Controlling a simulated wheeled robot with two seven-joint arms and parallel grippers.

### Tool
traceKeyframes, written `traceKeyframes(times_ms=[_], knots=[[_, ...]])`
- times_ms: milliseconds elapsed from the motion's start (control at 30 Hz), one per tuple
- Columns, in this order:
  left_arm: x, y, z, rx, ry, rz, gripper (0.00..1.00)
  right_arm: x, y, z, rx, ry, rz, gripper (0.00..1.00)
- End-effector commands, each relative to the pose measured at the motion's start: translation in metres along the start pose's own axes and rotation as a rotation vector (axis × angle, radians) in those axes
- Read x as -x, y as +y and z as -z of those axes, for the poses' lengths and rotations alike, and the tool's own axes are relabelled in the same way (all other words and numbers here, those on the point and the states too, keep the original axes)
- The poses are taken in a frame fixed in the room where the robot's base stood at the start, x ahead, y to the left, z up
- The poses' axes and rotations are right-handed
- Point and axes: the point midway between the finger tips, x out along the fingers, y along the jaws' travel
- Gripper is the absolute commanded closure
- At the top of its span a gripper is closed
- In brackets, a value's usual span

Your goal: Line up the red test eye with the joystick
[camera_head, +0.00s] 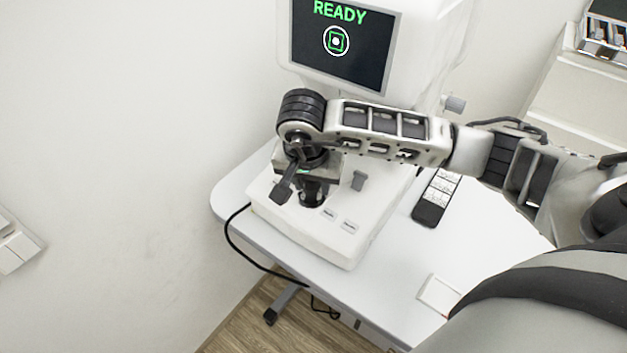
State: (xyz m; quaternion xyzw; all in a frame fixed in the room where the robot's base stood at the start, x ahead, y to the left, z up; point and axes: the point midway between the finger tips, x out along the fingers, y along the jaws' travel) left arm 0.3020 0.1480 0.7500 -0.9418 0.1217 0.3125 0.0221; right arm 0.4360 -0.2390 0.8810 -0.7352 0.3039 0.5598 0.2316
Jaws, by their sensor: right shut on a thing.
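The white eye-test machine (330,235) stands on a table. Its screen (312,42) shows green "READY" above a white ring with a small green square and a bright spot inside it. The black joystick (313,194) rises from the machine's base, its upper part hidden by my right gripper. My right gripper (297,183) reaches in from the right, points down and is shut on the joystick. One dark finger shows to the left of the stick. The red test eye is not visible. My left gripper is not in view.
The white table (405,285) has free room to the right of the base. A chart strip with a black end (430,213) and a small white card (436,295) lie there. A black cable (240,250) hangs over the left edge. A lens case (605,35) sits at the upper right.

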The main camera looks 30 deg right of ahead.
Motion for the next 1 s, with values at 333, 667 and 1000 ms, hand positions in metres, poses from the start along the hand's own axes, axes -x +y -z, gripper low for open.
traceKeyframes(times_ms=[333,667,1000], knots=[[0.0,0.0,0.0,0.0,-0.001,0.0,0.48,0.001,-0.001,0.001,-0.002,0.002,0.003,0.38],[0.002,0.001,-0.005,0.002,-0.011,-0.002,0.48,0.0,0.0,0.001,-0.002,0.002,0.0,0.38],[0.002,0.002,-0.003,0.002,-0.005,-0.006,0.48,0.058,-0.001,0.002,0.0,0.008,0.007,0.38]])
